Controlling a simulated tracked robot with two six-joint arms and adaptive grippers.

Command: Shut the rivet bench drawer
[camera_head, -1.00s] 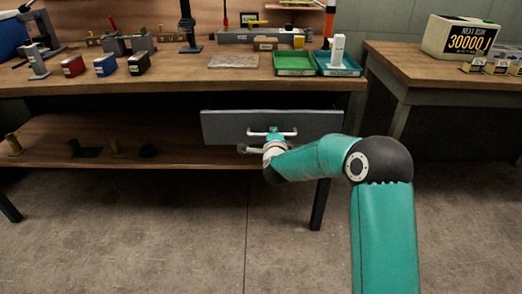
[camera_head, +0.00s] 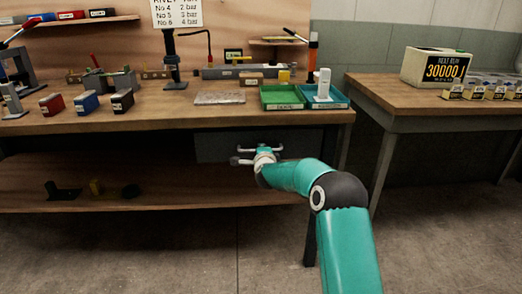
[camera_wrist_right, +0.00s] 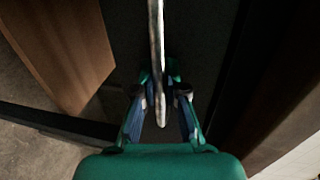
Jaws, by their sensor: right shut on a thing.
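The rivet bench (camera_head: 180,122) has a dark grey drawer front (camera_head: 212,148) under the right part of its top. The drawer front now sits in shadow close beneath the bench's front edge; whether it is fully flush I cannot tell. My right gripper (camera_head: 262,152) is at the pale bar handle (camera_head: 277,148) on the drawer front. In the right wrist view the handle (camera_wrist_right: 155,45) runs between the two fingers, and the gripper (camera_wrist_right: 159,95) is shut on it. The gripper hides part of the handle. My left gripper is not in view.
On the bench top stand a green tray (camera_head: 281,97), a teal tray (camera_head: 335,100) with a white object, and several small coloured blocks. A second table (camera_head: 440,107) with a number box (camera_head: 435,66) stands to the right. The lower shelf (camera_head: 150,180) lies below the drawer.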

